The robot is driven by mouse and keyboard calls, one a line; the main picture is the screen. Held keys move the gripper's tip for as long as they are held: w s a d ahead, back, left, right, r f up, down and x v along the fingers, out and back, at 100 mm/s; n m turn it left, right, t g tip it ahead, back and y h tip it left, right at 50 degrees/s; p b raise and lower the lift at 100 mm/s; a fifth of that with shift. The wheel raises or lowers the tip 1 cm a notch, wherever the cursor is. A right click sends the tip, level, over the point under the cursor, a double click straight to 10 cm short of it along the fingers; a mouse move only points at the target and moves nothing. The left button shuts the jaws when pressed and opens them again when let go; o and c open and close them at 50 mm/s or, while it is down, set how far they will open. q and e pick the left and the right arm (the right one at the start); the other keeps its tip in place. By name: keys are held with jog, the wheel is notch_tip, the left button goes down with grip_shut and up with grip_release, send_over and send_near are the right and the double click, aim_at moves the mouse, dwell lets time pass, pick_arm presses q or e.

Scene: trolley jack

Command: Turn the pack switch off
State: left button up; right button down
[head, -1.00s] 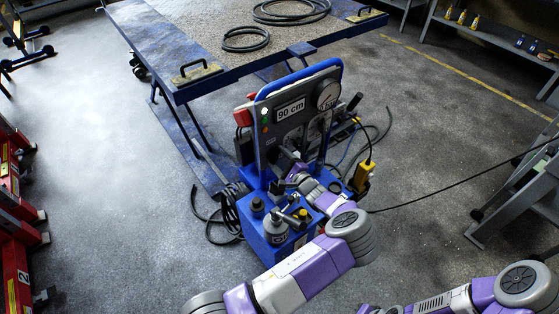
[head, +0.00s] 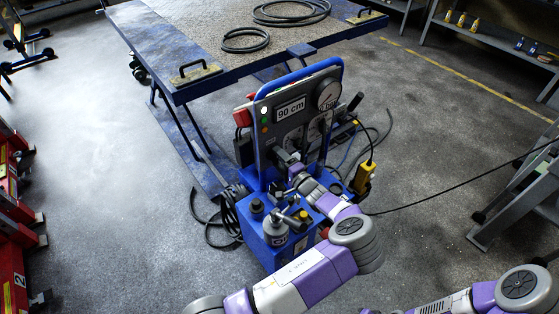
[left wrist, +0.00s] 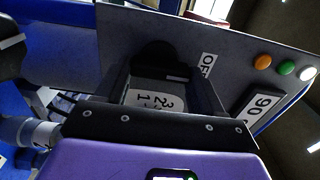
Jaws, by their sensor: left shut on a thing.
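The pack's upright grey panel (head: 265,137) carries a "90 cm" plate (head: 290,109), a round gauge (head: 328,95) and small lamps. In the left wrist view a black switch knob (left wrist: 157,56) sits on the panel (left wrist: 60,40), beside a partly hidden "OF…" label (left wrist: 207,66). My left gripper (head: 284,160) is at the lower part of the panel. In the left wrist view my left gripper (left wrist: 163,75) has its fingers on both sides of the knob and is shut on it. The gripper hides part of the knob. My right gripper is out of view.
The blue pack base (head: 262,235) has a grey bottle (head: 274,230) and levers on top. A lift table (head: 215,30) stands behind, with hoses on it. Orange (left wrist: 263,62), green (left wrist: 287,67) and lit white (left wrist: 308,73) lamps show.

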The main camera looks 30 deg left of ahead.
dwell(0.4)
pick_arm(q)
jog(key=o, duration=1)
jog(key=shift+o, duration=0.2)
jog(key=p+v, duration=0.1)
jog(key=v, duration=0.6)
jog(key=shift+d, duration=0.3)
jog(key=shift+s+r, duration=0.1)
